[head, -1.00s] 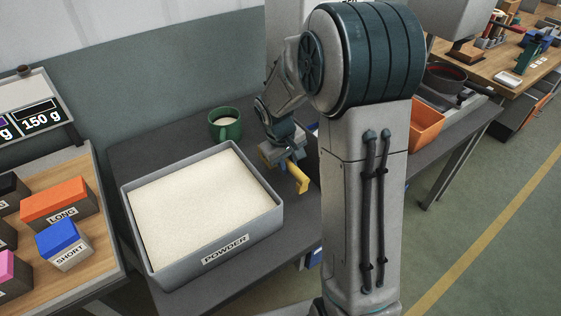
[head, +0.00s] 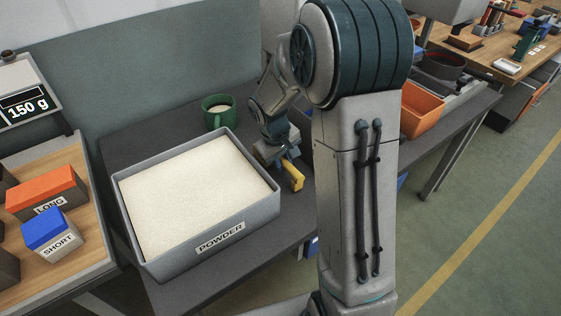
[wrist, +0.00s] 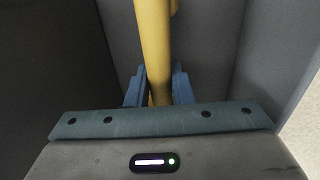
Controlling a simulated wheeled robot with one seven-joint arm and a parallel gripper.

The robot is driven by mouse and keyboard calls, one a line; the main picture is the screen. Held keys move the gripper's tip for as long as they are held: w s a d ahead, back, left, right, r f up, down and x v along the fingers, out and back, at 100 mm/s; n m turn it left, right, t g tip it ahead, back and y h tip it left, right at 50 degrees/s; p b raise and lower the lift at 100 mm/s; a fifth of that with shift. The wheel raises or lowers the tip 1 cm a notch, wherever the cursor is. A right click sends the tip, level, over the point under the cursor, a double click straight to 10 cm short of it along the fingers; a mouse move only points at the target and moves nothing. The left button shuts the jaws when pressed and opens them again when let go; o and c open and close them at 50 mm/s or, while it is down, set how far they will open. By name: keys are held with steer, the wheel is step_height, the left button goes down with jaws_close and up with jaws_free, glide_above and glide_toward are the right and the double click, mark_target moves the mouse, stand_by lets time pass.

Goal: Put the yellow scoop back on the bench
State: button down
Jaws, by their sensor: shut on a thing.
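The yellow scoop (head: 293,177) is in my gripper, to the right of the powder bin in the head view. In the wrist view its yellow handle (wrist: 154,50) runs up between the two blue fingers of my gripper (wrist: 159,88), which are shut on it. The scoop's far end is out of view in the wrist view. The dark bench top (head: 180,296) lies below. I cannot tell whether the scoop touches it.
The grey bin of powder (head: 220,237) stands on the bench, left of my gripper. A green cup (head: 218,113) stands behind it. An orange bin (head: 422,110) is to the right, beyond my arm. Orange (head: 48,192) and blue (head: 50,231) blocks sit on a wooden surface at left.

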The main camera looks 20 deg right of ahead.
steer(key=shift+f+b, duration=0.4)
steer(key=shift+f, duration=0.2)
steer(key=c, duration=1.2)
jaws_free()
steer(key=shift+r, duration=0.15)
steer(key=a+r, duration=0.1)
steer(key=r, duration=0.8)
steer(key=s+a+r, duration=0.1)
steer(key=r, duration=0.3)
steer(key=shift+a+r+p, duration=0.2)
steer(key=shift+a+p, duration=0.1)
steer(key=shift+p, duration=0.1)
